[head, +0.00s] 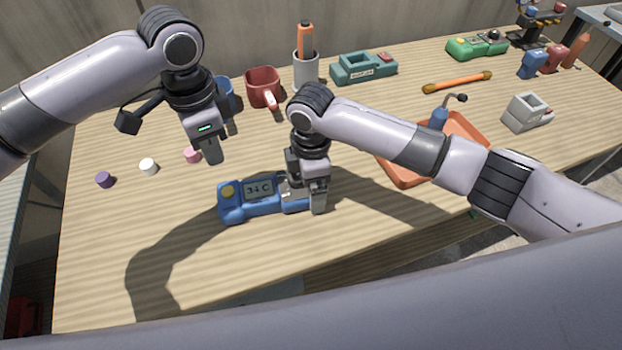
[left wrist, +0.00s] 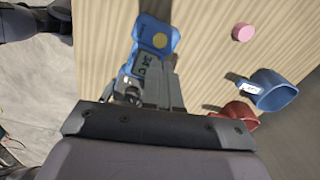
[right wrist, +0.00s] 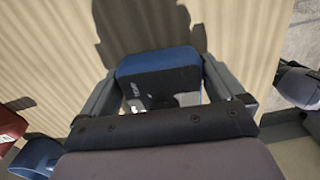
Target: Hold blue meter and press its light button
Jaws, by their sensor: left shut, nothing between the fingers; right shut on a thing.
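The blue meter (head: 262,209) lies on the wooden table, its display reading about 34 C. A round yellow button (head: 228,192) is at its left end; it also shows in the left wrist view (left wrist: 159,40). My right gripper (head: 318,207) is shut on the meter's right end, with a finger on each side in the right wrist view. My left gripper (head: 213,157) is shut and empty, above and behind the meter's left end, apart from the button. The meter's right end is partly hidden by my right gripper in the head view.
Purple (head: 104,180), white (head: 148,167) and pink (head: 192,155) pieces lie left of the meter. A red mug (head: 263,88) and a teal device (head: 363,68) stand behind. An orange tray (head: 404,179) is under my right arm. The table front is clear.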

